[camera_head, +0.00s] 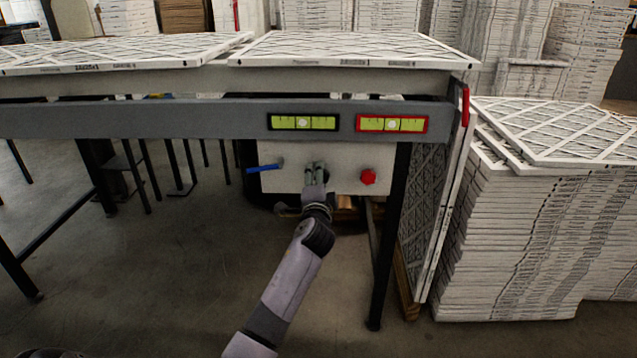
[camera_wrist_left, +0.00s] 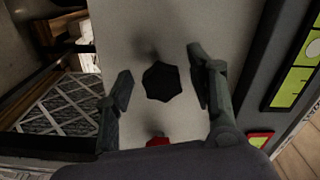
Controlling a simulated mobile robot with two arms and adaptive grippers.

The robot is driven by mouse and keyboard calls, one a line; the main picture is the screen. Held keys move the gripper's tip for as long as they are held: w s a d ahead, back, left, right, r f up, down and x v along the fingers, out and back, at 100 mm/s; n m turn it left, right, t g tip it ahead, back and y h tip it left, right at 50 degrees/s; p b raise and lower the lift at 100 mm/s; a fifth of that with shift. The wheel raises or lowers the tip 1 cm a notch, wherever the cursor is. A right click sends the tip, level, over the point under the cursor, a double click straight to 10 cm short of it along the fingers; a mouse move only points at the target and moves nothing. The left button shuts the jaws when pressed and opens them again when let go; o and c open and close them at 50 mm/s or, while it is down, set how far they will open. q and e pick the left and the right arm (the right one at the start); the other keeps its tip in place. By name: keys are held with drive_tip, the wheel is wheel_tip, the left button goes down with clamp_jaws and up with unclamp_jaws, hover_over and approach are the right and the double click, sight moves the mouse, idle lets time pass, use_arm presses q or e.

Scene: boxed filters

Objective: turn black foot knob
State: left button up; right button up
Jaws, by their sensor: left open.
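The black knob (camera_wrist_left: 161,81) is a dark, many-sided knob on a pale panel (camera_head: 345,179) below the grey table rail. In the left wrist view it sits between the two fingers of my left gripper (camera_wrist_left: 160,78), with a gap on each side. My left gripper is open. In the head view my left gripper (camera_head: 316,172) reaches up to the middle of the panel and largely hides the black knob. My right gripper is not in view.
A red knob (camera_head: 368,177) is to the right on the panel, and a blue lever (camera_head: 264,168) is to the left. Two yellow-green level gauges (camera_head: 304,122) (camera_head: 392,124) are on the rail (camera_head: 180,119) above. A black table leg (camera_head: 388,240) and stacked filters (camera_head: 510,240) stand at the right.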

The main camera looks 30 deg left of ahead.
use_arm(q)
drive_tip(key=v, duration=1.2)
